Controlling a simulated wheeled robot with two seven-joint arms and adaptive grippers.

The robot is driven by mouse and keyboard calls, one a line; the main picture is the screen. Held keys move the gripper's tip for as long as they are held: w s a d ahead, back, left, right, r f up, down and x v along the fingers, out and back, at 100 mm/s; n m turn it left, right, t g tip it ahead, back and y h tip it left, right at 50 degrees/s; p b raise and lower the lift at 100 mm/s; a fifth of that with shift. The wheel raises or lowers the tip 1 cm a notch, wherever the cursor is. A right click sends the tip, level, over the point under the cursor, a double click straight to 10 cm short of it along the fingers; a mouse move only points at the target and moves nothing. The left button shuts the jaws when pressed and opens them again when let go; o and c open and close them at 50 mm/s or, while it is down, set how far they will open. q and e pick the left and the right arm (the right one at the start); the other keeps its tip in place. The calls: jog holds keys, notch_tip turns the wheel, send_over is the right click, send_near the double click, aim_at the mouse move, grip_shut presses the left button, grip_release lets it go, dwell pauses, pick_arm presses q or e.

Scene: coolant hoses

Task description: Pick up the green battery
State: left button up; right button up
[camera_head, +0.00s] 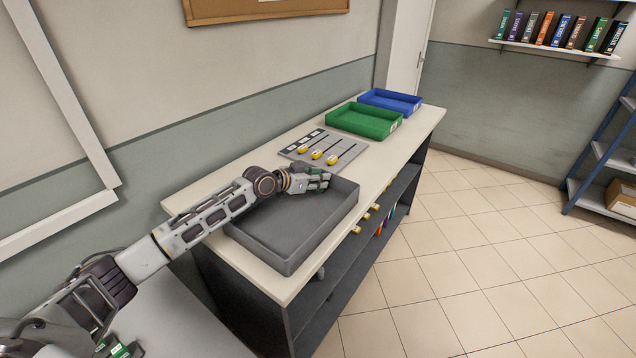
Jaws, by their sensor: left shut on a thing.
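My left gripper (318,181) is over the far end of the grey tray (290,262) on the long bench. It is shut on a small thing. A patch of green shows at its fingers, which fits the green battery (314,171). The fingers hide most of it, so its shape and any contact with the tray cannot be made out. The part of the grey tray that I can see looks empty. My right gripper is not in view.
Behind the tray lies a grey board (345,151) with several yellow pieces in slots. Beyond it stand a green tray (365,121) and a blue tray (391,102). Small green and white items (121,349) show at the lower left. The tiled floor on the right is clear.

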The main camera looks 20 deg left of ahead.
pick_arm(q)
notch_tip(320, 180, up, 7)
jog(key=shift+r, duration=0.8)
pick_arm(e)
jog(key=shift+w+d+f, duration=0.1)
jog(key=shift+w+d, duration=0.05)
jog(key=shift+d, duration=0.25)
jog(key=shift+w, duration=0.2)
